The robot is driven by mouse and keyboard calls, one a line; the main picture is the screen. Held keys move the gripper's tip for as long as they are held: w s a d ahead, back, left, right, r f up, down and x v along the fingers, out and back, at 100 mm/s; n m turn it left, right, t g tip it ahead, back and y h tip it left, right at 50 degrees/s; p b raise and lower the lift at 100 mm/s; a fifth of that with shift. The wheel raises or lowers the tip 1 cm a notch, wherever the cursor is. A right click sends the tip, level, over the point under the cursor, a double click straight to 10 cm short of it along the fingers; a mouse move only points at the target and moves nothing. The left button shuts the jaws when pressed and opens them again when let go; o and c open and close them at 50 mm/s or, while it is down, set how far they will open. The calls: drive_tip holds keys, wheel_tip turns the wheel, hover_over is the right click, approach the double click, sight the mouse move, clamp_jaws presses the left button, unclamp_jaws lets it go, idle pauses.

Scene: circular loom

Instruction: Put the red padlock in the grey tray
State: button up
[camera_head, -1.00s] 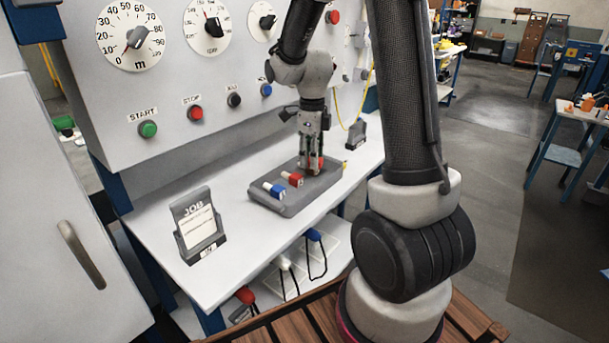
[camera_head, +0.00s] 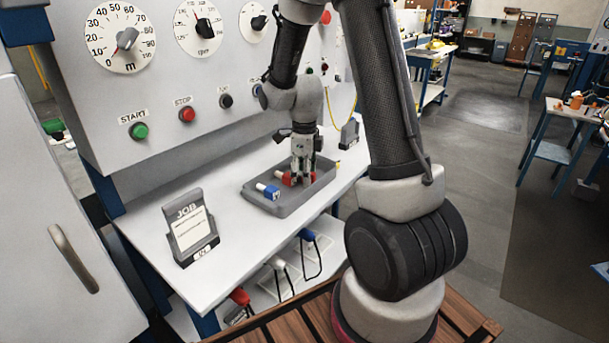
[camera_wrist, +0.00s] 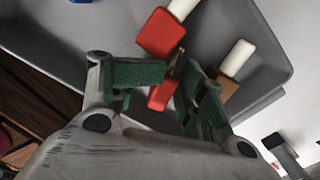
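The grey tray (camera_head: 283,208) lies on the white bench, and its grey floor also fills much of the wrist view (camera_wrist: 222,20). My gripper (camera_head: 303,182) points down inside the tray's outline, toward its right half. In the wrist view its green-padded fingers (camera_wrist: 178,80) stand on either side of a red padlock (camera_wrist: 161,96), partly hidden, with a metal piece showing by the fingertips. The fingers appear shut on it. Whether it touches the tray floor is unclear. Another red item (camera_head: 288,179) with a white end lies just beyond the fingertips.
A blue item with a white end (camera_head: 267,190) lies at the tray's left. A brown item with a white end (camera_wrist: 232,70) is close to the right finger. A JOB sign (camera_head: 190,234) stands on the bench at left. The control panel (camera_head: 160,85) rises behind.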

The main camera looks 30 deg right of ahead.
wheel_tip(320, 180, up, 12)
drive_tip(key=s+r+n+t, duration=0.2)
drive_tip(key=s+r+n, duration=0.3)
drive_tip(key=s+n, duration=0.6)
drive_tip(key=s+a+r+n+t, duration=0.1)
drive_tip(key=s+r+n, duration=0.4)
drive_tip(key=s+n, duration=0.6)
drive_tip(key=n+t, duration=0.1)
drive_tip(key=n, duration=0.4)
drive_tip(key=shift+a+r, duration=0.15)
drive_tip(key=shift+a, duration=0.15)
drive_tip(key=shift+w+a, duration=0.1)
drive_tip(key=shift+a, duration=0.05)
